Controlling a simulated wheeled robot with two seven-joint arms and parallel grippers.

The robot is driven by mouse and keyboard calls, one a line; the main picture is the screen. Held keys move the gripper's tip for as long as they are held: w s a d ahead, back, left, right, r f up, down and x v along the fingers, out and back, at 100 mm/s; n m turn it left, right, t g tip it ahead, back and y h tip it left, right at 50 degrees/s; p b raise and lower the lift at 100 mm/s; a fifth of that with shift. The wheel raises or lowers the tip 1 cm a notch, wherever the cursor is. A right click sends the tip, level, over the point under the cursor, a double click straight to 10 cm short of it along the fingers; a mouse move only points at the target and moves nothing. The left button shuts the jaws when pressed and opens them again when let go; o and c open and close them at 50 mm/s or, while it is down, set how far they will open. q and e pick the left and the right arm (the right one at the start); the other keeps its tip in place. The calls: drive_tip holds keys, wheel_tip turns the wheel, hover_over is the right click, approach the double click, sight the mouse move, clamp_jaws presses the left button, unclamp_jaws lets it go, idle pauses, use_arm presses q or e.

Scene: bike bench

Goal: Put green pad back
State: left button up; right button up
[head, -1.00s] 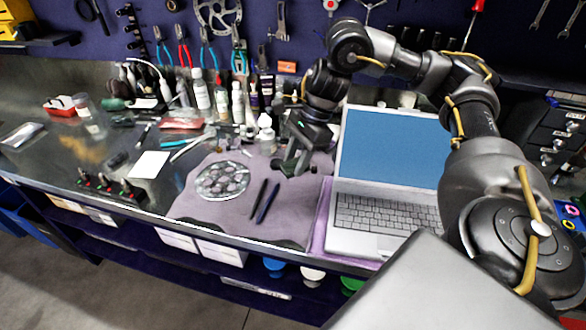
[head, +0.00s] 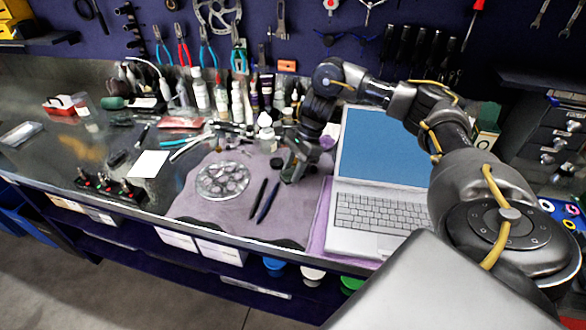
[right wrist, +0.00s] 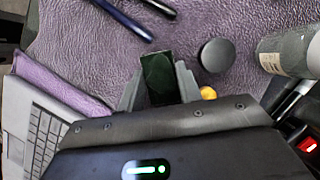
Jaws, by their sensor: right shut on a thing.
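The dark green pad (right wrist: 158,72) shows in the right wrist view as a small, dark rectangular piece. My right gripper (right wrist: 159,88) is shut on it, with one grey finger on each side. The purple cloth lies beyond the pad; I cannot tell whether the pad touches it. In the head view my right gripper (head: 291,173) is over the right part of the purple cloth (head: 205,207), just left of the laptop. The pad cannot be made out clearly there. My left gripper is not in view.
The open laptop (head: 380,212) stands right of the cloth. Two dark pens (head: 262,201) and a round dish of parts (head: 222,181) lie left of the gripper. Bottles (head: 238,101) crowd the back. In the wrist view a black disc (right wrist: 216,55) and a bottle (right wrist: 284,54) are close by.

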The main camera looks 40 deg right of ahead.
drive_tip(key=shift+f, duration=0.1)
drive_tip(key=shift+f, duration=0.15)
drive_tip(key=o, duration=1)
drive_tip(key=shift+o, duration=0.2)
drive_tip(key=shift+r, duration=0.55)
drive_tip(key=p+v, duration=0.2)
drive_tip(key=v, duration=0.9)
drive_tip(key=shift+r+p, duration=0.2)
drive_tip(key=shift+p, duration=0.1)
drive_tip(key=shift+s+d, duration=0.1)
